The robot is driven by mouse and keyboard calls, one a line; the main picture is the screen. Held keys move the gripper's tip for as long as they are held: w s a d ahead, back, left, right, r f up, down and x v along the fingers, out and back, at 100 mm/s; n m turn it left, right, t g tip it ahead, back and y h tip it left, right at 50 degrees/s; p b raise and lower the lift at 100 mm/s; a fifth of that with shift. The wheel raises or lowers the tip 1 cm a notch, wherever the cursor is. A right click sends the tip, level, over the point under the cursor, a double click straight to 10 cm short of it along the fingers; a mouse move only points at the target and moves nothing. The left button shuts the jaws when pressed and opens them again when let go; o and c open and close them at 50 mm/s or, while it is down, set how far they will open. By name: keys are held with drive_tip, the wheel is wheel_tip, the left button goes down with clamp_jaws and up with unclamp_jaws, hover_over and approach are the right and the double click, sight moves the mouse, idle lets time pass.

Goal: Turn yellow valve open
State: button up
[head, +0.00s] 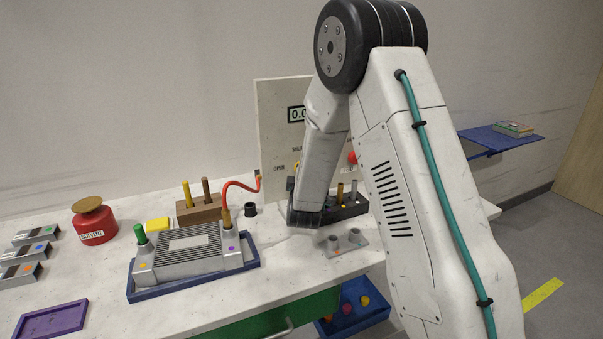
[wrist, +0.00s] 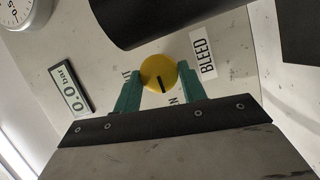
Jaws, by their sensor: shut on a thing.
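The yellow valve (wrist: 157,72) is a round yellow knob with a dark slot mark, on the upright panel in the wrist view. My gripper (wrist: 160,80) has its two green fingers on either side of the knob, shut on it. The fingers partly cover the lettering around the knob.
A display reading 0.0 bar (wrist: 69,88), a gauge (wrist: 22,12) and a "BLEED" label (wrist: 204,56) are on the panel. A dark cylinder (wrist: 165,15) is close by. A grey finned block (head: 190,256), red solvent can (head: 94,224) and dark rack (head: 347,207) stand on the bench.

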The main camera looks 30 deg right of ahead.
drive_tip(key=o, duration=1)
drive_tip(key=v, duration=0.7)
drive_tip(key=shift+s+a, duration=0.2)
drive_tip(key=shift+s, duration=0.15)
